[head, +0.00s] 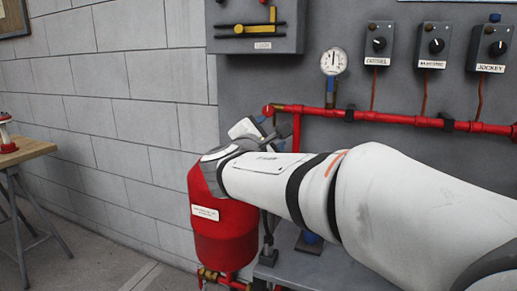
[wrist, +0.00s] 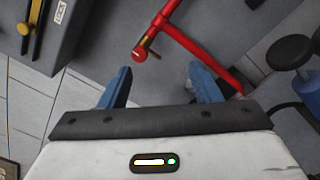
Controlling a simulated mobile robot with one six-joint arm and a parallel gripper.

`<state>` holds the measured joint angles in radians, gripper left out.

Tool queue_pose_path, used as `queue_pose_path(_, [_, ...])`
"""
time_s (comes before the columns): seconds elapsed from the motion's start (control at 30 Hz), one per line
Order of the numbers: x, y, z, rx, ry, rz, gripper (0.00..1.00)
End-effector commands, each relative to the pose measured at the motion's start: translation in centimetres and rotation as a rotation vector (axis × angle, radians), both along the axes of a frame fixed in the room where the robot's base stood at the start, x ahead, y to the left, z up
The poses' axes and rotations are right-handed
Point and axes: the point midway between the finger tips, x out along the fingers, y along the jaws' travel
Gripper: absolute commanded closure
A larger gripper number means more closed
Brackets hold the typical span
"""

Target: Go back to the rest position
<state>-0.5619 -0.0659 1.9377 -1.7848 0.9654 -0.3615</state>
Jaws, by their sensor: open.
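My gripper (wrist: 159,78) is open in the wrist view, its two blue fingers spread apart with nothing between them. Beyond the fingertips is the end of a red pipe (wrist: 172,30) with a small red and brass valve (wrist: 141,52). The fingers look apart from it, though the depth is hard to judge. In the head view my white arm reaches from the lower right towards the wall panel, and its wrist hides most of the gripper. The same red pipe (head: 395,117) runs along the panel there, with its left end near my wrist.
A red tank (head: 225,235) stands below and behind my wrist. A grey box with a yellow lever (head: 255,30), a pressure gauge (head: 334,62) and three knob boxes (head: 432,45) are on the panel. A wooden table (head: 25,150) stands at the left; floor between is clear.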

Motion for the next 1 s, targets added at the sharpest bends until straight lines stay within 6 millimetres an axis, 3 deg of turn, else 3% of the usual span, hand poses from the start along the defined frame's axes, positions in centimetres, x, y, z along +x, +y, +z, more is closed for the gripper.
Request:
queue_pose_path(0.27, [-1.9, -5.0, -1.0, 0.201, 0.100, -0.124, 0.43])
queue_pose_path(0.47, [-4.7, -9.3, -2.5, 0.417, 0.184, -0.262, 0.43])
queue_pose_path(0.57, [-7.2, -11.9, -3.4, 0.577, 0.233, -0.369, 0.43])
queue_pose_path(0.73, [-13.4, -15.2, -5.3, 0.942, 0.308, -0.618, 0.43])
queue_pose_path(0.87, [-18.4, -15.8, -6.2, 1.236, 0.333, -0.821, 0.43])
queue_pose_path(1.0, [-22.8, -14.9, -6.6, 1.533, 0.329, -1.023, 0.43])
